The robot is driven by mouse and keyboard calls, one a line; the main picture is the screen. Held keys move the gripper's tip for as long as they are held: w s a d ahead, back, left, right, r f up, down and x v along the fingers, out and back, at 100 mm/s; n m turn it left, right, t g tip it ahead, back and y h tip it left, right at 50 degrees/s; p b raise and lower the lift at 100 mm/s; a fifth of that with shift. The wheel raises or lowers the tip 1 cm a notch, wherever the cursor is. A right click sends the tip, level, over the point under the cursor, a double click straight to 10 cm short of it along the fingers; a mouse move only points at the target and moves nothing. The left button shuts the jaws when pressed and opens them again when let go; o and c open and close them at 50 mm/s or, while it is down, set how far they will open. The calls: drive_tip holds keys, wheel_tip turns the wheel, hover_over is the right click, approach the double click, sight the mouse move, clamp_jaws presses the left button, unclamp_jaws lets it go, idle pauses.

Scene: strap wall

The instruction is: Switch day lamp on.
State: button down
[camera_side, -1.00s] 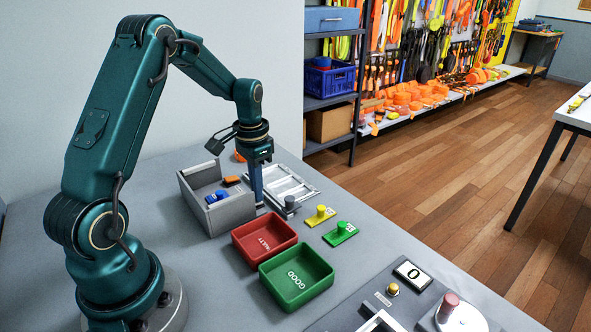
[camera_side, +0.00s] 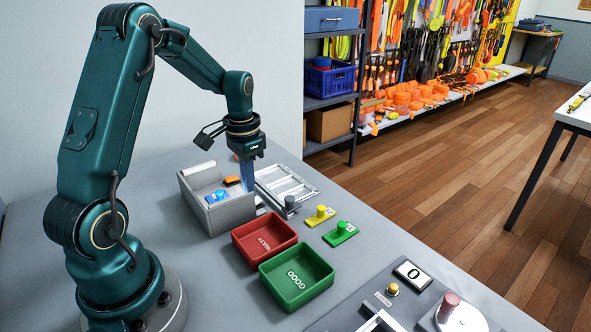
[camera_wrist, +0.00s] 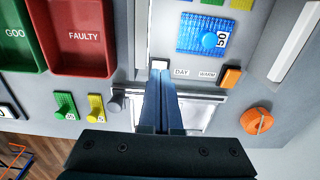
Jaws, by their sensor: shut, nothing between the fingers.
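The DAY label (camera_wrist: 182,72) sits beside a small white button (camera_wrist: 160,65) on the edge of the grey box in the wrist view. A WARM label (camera_wrist: 207,74) sits beside an orange button (camera_wrist: 231,76), which also shows in the side view (camera_side: 232,181). My gripper (camera_wrist: 161,73) is shut and empty, pointing down, with its fingertips at the white button; I cannot tell if they touch it. It also shows in the side view (camera_side: 248,189), by the grey box (camera_side: 228,213). A blue numbered piece (camera_wrist: 208,36) lies inside the box, brightly lit.
Red FAULTY tray (camera_side: 264,236) and green GOOD tray (camera_side: 296,278) stand in front of the box. Yellow (camera_side: 320,215) and green (camera_side: 341,233) knobbed pieces lie to their right. A metal frame (camera_side: 290,185) lies beside the gripper.

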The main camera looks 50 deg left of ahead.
wheel_tip(320, 180, up, 12)
drive_tip(key=s, duration=0.2)
drive_tip(key=shift+r, duration=0.25)
drive_tip(key=s+d+r+m+t, duration=0.3)
drive_tip(key=d+r, duration=0.2)
drive_tip(key=d, duration=0.6)
drive_tip(key=s+d+f+n+t, duration=0.2)
drive_tip(key=s+d+f+n, duration=0.1)
drive_tip(key=s+d+f, duration=0.2)
drive_tip(key=shift+s+d+f+t, duration=0.15)
drive_tip(key=shift+s+d+t, duration=0.15)
drive_tip(key=shift+s, duration=0.35)
